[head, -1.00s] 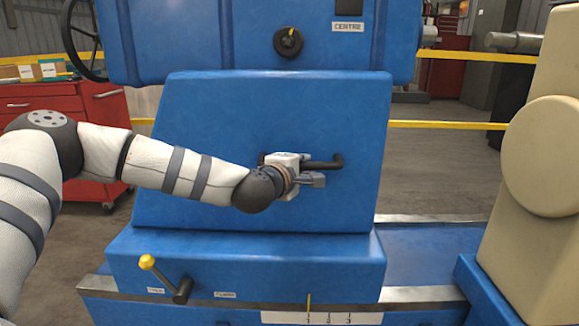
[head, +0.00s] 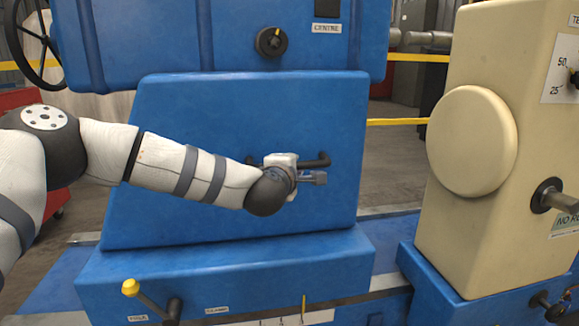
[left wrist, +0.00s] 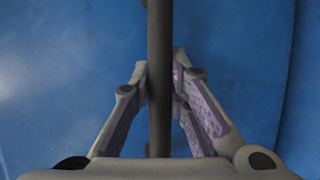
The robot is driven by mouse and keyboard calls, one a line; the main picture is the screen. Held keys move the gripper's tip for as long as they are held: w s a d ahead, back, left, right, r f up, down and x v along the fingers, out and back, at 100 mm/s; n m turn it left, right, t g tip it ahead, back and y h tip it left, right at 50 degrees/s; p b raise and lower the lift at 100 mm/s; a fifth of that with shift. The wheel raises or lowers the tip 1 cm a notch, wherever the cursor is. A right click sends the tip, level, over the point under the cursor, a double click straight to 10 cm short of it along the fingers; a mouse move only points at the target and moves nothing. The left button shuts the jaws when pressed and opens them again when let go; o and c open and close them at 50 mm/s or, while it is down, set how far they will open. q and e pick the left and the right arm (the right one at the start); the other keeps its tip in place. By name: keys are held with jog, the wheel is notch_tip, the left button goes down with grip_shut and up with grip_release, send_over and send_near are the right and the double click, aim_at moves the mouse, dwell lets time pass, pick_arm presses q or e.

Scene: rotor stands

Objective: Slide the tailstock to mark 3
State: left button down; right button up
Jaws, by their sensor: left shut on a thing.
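The blue tailstock (head: 230,120) fills the middle of the head view, with a dark horizontal handle (head: 318,161) on its face. My left gripper (head: 296,176) is shut on this handle; the left wrist view shows its fingers (left wrist: 160,85) on both sides of the dark bar (left wrist: 159,30). A yellow pointer (head: 304,302) on the tailstock base stands over the white mark strip (head: 322,317), near the strip's right end. The numerals are cut off by the frame's lower edge. My right gripper is out of view.
A yellow-knobbed lever (head: 131,287) on the base leans left, towards the left of two small labels. The cream headstock (head: 495,220) stands close on the right, with a narrow gap between the blue bases. A handwheel (head: 35,50) is at upper left.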

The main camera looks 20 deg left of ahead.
pick_arm(q)
jog(key=c, duration=1.8)
grip_release()
jog(key=shift+d+r, duration=0.1)
jog(key=shift+d, duration=0.15)
jog(key=shift+o, duration=1.3)
jog(key=shift+w+d, duration=0.1)
jog(key=shift+w, duration=0.05)
jog(key=v, duration=1.2)
